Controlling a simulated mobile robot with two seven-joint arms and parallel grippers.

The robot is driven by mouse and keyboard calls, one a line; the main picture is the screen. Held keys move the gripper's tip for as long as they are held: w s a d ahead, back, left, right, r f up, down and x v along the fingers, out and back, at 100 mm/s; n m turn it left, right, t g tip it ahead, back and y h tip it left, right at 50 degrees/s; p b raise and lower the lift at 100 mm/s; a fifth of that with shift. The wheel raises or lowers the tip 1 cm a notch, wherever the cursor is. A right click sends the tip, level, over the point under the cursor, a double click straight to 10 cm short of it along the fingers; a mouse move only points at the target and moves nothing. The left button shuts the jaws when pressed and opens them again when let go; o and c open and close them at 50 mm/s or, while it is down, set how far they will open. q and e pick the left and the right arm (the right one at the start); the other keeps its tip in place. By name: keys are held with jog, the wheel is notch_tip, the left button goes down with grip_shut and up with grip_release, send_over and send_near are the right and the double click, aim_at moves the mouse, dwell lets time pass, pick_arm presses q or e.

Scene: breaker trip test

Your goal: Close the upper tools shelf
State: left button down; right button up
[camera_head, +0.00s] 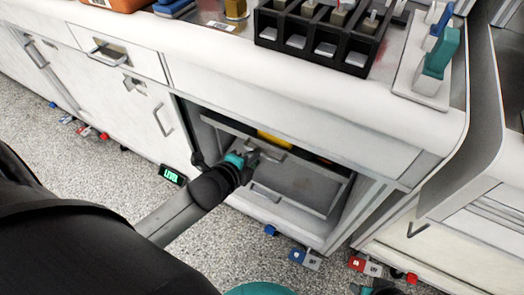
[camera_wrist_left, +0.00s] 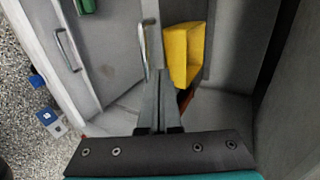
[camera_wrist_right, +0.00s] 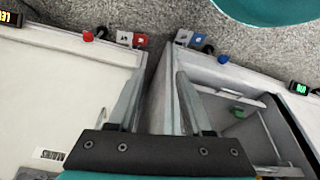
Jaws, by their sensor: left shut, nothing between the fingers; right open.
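The upper tools shelf (camera_head: 310,160) is a grey drawer inside the open bay of the white cabinet. It stands partly out, with a yellow object (camera_head: 275,139) showing in it. Its bar handle also shows in the left wrist view (camera_wrist_left: 144,50), with the yellow object (camera_wrist_left: 185,52) behind it. A second handle (camera_head: 265,191) sits lower down. My left gripper (camera_head: 252,156) is shut and empty at the upper shelf's front, close to the handle; I cannot tell whether it touches. My right gripper (camera_wrist_right: 156,78) is open and empty above the floor and cabinet edges.
The cabinet's worktop carries a black rack (camera_head: 315,38) and a panel of coloured levers (camera_head: 437,60). Another white cabinet (camera_head: 440,245) stands at right.

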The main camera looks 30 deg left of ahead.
aim_at(267, 145)
pick_arm(q)
jog(key=b+x, duration=0.1)
jog(key=x, duration=0.2)
jog(key=shift+w+f+b, duration=0.15)
jog(key=shift+f+b, duration=0.05)
jog(key=shift+b, duration=0.1)
jog(key=shift+b+x, duration=0.4)
jog(key=shift+x, duration=0.4)
pick_arm(e)
jog(key=shift+t, duration=0.5)
jog(key=r, duration=0.3)
jog(key=w+r, duration=0.1)
jog(key=r, duration=0.1)
jog(key=shift+r, duration=0.35)
pick_arm(q)
jog(key=shift+w+r, duration=0.1)
